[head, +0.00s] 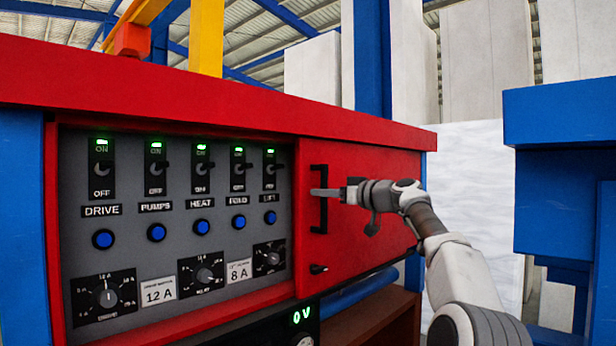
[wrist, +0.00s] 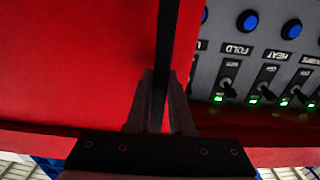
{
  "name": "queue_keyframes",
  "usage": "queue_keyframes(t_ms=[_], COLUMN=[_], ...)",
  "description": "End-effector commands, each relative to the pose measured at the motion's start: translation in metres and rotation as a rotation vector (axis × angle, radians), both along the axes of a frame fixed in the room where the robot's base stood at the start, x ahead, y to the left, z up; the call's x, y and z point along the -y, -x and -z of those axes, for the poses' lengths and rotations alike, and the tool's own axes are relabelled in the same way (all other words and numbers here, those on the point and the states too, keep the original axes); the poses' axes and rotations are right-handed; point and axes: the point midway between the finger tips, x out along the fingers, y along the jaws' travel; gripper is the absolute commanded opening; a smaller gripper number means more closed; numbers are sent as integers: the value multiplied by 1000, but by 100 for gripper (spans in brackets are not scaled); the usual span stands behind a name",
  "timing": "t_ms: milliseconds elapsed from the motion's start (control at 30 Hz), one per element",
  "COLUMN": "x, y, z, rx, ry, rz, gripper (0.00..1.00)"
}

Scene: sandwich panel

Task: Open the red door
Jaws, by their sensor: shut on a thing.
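The red door (head: 375,160) is on the right of the control panel and looks closed or nearly so. A black vertical bar handle (head: 323,216) is on its left side. My gripper (head: 326,192) reaches in from the right and is shut on the handle's upper part. The wrist view is upside down. There, the two fingers of my gripper (wrist: 163,76) stand on either side of the black handle (wrist: 167,35), with the red door (wrist: 75,65) filling the left. The exact finger contact is dark and partly hidden.
The grey panel (head: 222,245) beside the door holds several switches, blue buttons and dials. A small black knob (head: 318,269) sits low on the door. A blue structure (head: 560,115) stands at the right, with a gap between it and the red cabinet.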

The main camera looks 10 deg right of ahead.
Motion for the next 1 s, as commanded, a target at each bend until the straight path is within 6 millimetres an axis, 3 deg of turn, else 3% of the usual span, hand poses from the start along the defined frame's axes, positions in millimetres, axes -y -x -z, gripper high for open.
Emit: queue_keyframes(t_ms=[300,733,767,800,900,1000], x=[19,20,20,20,20,20], y=[-13,-13,-13,-13,-14,-14], z=[-3,-2,-2,-1,-1,-1], rx=[4,3,3,3,2,2], ry=[-1,-1,-1,-1,0,0], rz=[1,-1,-1,-1,-1,-1], gripper=[0,0,24,31,49,50])
